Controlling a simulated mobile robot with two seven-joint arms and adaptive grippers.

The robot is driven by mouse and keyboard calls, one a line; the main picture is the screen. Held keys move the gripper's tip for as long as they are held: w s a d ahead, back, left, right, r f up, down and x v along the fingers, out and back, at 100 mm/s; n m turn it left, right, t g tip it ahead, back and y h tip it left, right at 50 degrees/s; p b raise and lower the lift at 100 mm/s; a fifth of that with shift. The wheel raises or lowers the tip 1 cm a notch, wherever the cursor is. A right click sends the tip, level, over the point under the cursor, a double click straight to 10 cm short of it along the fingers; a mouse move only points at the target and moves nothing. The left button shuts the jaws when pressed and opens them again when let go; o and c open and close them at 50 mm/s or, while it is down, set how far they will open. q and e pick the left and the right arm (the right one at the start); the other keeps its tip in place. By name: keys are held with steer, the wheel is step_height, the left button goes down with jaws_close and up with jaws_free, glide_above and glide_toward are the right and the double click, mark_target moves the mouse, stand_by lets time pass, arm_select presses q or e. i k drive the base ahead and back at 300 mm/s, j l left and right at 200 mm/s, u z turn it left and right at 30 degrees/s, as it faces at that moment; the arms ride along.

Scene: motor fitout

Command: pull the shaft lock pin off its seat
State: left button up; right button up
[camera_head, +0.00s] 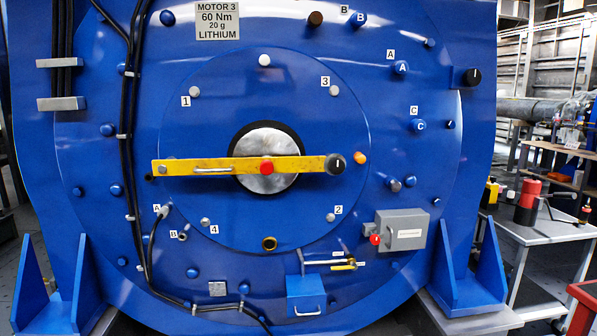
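A yellow shaft lock bar (215,165) lies nearly level across the front of the round silver shaft end (270,184). A red knob (266,167) sits at the bar's middle, in front of the shaft. A black round knob with a white mark (336,163) sits at the bar's right end. It looks like the head of the shaft lock pin, but I cannot tell for sure. The bar has a grey handle (212,169) and a bolt (163,170) on its left part. Neither of my grippers is in view, and nothing touches the bar or its knobs.
The blue motor (90,235) fills most of the view. An orange plug (360,157) sits just right of the black knob. A grey box (403,229) with a red knob and a blue box (305,295) are below. A grey table (537,229) with tools stands at right.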

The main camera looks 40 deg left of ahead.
mark_target(266, 167)
steer(key=u, duration=1.55)
steer(key=j+z, duration=0.1)
steer(key=z, duration=0.3)
steer(key=i+j+z, duration=0.1)
steer(key=z, duration=0.35)
steer(key=j+z, duration=0.25)
steer(key=z, duration=0.15)
steer(key=j+z, duration=0.15)
steer(key=z, duration=0.3)
steer(key=j+z, duration=0.2)
steer(key=j, duration=0.35)
steer(key=k+j+z, duration=0.25)
steer(key=j, duration=0.85)
